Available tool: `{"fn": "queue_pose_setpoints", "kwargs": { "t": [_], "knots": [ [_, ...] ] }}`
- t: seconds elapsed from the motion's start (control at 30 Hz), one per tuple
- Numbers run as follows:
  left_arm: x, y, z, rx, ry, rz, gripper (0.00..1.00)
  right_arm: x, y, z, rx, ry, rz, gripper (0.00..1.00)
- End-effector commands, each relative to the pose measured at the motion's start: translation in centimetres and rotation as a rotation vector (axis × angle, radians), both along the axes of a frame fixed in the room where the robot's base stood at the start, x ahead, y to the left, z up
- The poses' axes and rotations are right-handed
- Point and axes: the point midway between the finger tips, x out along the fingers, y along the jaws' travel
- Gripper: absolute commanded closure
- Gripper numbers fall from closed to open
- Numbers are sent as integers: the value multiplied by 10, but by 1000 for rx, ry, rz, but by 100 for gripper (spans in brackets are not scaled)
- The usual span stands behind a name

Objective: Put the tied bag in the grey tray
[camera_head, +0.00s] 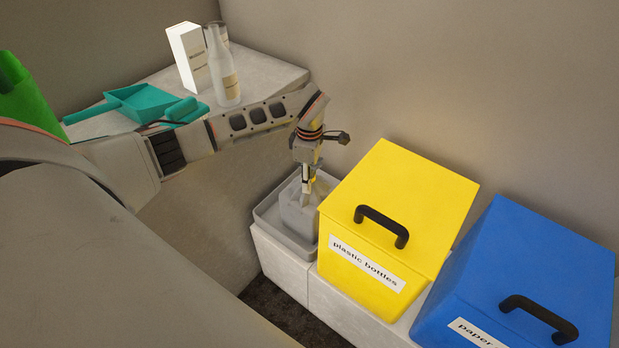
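The grey tray (272,224) stands on the low light ledge, left of the yellow bin. A pale grey bag-like shape (295,217) sits within the tray's walls; it looks like the tied bag, but its knot is hard to make out. My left gripper (305,199) points down over the tray, with its fingertips at the top of the bag. The fingers are small and seen nearly edge-on, so I cannot tell whether they grip the bag. My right gripper is not in view.
A yellow bin (405,210) labelled "plastic bottles" stands close to the tray's right side. A blue bin (530,265) labelled "paper" is farther right. A counter holds a teal dustpan (140,101), a white carton (188,57) and a bottle (224,75). A green object (22,92) is at far left.

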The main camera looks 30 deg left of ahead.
Motion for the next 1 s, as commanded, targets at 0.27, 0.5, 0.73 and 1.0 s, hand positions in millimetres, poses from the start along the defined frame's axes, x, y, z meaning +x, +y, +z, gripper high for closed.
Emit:
{"fn": "queue_pose_setpoints", "kwargs": {
  "t": [0.27,0.5,0.73,1.0],
  "knots": [
    [2,2,31,2,-6,0,67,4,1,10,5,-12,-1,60],
    [2,1,82,2,-6,0,67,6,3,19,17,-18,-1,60],
    [2,1,114,0,-3,1,67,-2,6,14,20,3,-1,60],
    [1,1,123,0,1,1,67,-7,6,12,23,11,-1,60]
  ]
}}
